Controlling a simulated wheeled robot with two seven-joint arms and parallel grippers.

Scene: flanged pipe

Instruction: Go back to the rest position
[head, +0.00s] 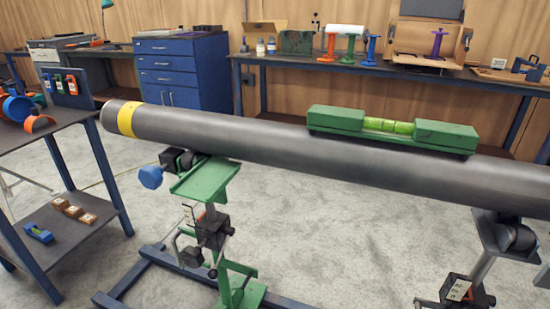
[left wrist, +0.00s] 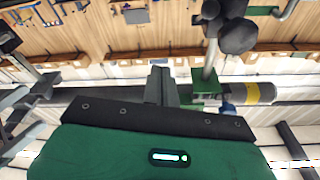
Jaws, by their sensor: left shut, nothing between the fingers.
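A long grey pipe (head: 250,138) with a yellow band (head: 126,118) near its left end rests on stands. A green spirit level (head: 392,130) lies along the top of the pipe. Neither gripper shows in the head view. In the left wrist view, my left gripper (left wrist: 160,82) has its fingers together with nothing between them. Behind it are the pipe (left wrist: 75,96) and its yellow-banded end (left wrist: 262,92), apparently farther off. My right gripper is not in view.
A green-topped stand (head: 205,180) with a blue knob stands under the pipe's left part. A second stand (head: 495,245) is at the right. A side table (head: 60,125) is at the left; a blue drawer cabinet (head: 182,65) and workbench (head: 400,72) line the back wall.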

